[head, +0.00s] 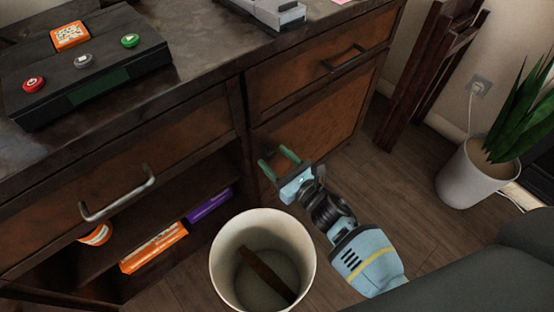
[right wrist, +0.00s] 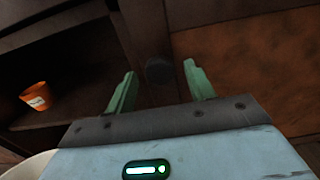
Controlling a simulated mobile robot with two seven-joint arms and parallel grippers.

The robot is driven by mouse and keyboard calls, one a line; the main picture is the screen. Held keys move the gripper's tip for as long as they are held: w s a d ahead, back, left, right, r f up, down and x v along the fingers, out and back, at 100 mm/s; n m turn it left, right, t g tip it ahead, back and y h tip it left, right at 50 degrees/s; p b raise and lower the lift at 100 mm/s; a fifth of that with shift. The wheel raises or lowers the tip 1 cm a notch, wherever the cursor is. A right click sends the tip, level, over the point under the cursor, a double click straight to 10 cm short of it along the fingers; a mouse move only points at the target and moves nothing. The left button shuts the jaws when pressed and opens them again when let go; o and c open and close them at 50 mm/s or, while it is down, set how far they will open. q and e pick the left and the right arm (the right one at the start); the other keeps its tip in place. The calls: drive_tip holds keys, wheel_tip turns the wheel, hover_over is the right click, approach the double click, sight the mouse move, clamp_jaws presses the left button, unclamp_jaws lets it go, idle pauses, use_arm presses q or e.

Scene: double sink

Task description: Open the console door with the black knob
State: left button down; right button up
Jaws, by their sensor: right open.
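The console door (head: 318,122) is a brown wooden panel at the lower right of the cabinet, below a drawer, and looks shut. Its small black knob (head: 270,151) is at the door's left side, partly lost against dark wood. In the right wrist view the knob (right wrist: 159,70) lies between and just beyond the green fingertips. My right gripper (head: 278,162) is open, with its fingers on either side of the knob; it also shows in the right wrist view (right wrist: 160,75). I cannot tell whether a finger touches it. My left gripper is not in view.
A white bin (head: 222,262) with a brown stick inside stands close beside my right arm. Open shelves hold an orange box (head: 154,247), a purple box (head: 209,205) and an orange cup (right wrist: 37,97). A drawer handle (head: 344,58) projects above the door. A potted plant (head: 468,173) stands right.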

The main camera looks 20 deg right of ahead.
clamp_jaws()
idle(0.4)
